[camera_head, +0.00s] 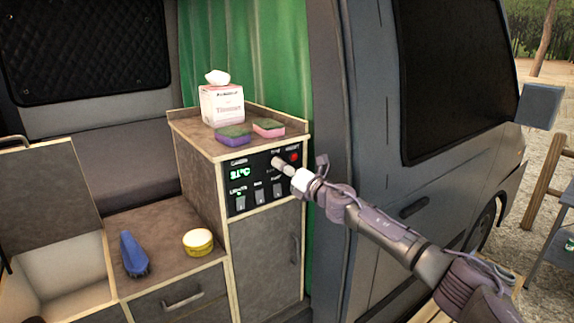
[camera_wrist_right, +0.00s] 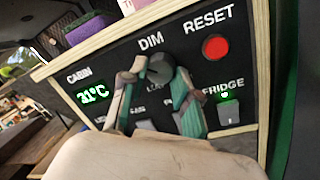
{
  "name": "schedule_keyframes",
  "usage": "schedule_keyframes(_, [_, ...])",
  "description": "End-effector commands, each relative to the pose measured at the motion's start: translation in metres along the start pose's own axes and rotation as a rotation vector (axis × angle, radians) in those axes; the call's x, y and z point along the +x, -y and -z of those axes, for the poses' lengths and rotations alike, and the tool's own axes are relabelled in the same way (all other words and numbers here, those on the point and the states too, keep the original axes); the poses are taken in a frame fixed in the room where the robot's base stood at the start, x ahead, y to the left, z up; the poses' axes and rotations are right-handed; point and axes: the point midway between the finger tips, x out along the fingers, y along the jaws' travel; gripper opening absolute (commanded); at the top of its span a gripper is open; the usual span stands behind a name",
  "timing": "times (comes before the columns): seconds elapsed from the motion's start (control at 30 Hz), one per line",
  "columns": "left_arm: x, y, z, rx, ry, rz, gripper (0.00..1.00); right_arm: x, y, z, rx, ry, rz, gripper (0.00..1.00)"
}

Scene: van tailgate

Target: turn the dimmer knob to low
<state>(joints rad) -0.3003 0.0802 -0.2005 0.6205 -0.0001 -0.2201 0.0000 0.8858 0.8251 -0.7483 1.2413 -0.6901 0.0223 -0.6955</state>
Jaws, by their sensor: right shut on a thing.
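The black control panel (camera_head: 265,178) is on the upper front of the cabinet, with a green display reading 31°C. In the right wrist view, the dark round dimmer knob (camera_wrist_right: 160,68) sits under the label DIM. My right gripper (camera_wrist_right: 155,78) has its two fingers on either side of the knob, closed on it. The lettering below the knob is mostly covered. In the head view my right gripper (camera_head: 282,165) reaches the panel from the right and hides the knob. My left gripper is not in view.
A red reset button (camera_wrist_right: 215,47) is right of the knob. Switches (camera_head: 259,196) line the panel below, including the fridge switch (camera_wrist_right: 229,112). A tissue box (camera_head: 222,104) and two sponges (camera_head: 268,127) stand on top. A blue brush (camera_head: 133,254) and yellow tin (camera_head: 198,242) are lower left.

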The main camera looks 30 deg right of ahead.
Motion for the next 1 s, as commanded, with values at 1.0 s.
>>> schedule_keyframes(1.0, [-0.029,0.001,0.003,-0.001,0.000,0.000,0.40,0.001,-0.009,-0.013,-0.859,-0.098,-0.029,0.00])
